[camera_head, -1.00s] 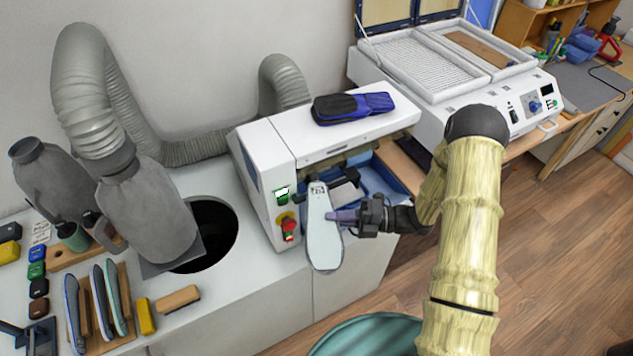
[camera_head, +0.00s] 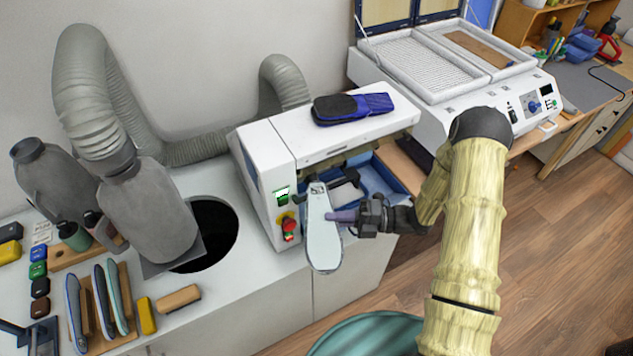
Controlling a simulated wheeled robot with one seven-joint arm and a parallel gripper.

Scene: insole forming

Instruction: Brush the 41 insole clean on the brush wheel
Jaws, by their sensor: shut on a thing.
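A pale, light blue-grey insole (camera_head: 323,243) hangs upright in front of the white machine (camera_head: 268,150), its narrower end up and its broad end down. A small label shows at its top, too small to read now. My gripper (camera_head: 343,216) is shut on the right edge of the insole, about midway along it. The machine has a green switch and a red and yellow button on its front left. Its opening behind the insole shows dark parts and a blue inside. The brush wheel cannot be made out clearly, and I cannot tell whether the insole touches anything there.
A dark blue glove-like item (camera_head: 352,107) lies on top of the machine. Several insoles (camera_head: 103,300) stand in a wooden rack at the lower left, beside a yellow block (camera_head: 146,315) and a tan block (camera_head: 178,299). A teal round thing (camera_head: 365,335) is below my arm.

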